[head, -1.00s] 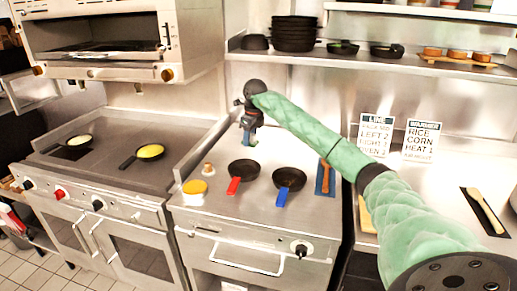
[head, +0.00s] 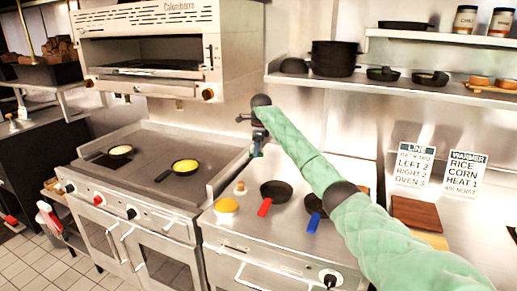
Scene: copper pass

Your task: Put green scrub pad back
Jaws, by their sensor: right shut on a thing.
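My right arm, in a green quilted sleeve, comes in from the lower right of the head view. Its gripper (head: 258,141) is over the back left part of the steel counter (head: 285,168), near the griddle's right side wall. It is shut on a small green thing, which looks like the green scrub pad (head: 256,154). Only a sliver of the pad shows under the dark jaws. I cannot tell whether it touches the counter. My left gripper is not in view.
A red-handled pan (head: 275,190) and a blue-handled pan (head: 316,203) sit in front of the gripper, with a yellow round item (head: 227,205) to the left. The griddle (head: 150,165) holds two small pans. A shelf (head: 400,86) with dark pans runs behind.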

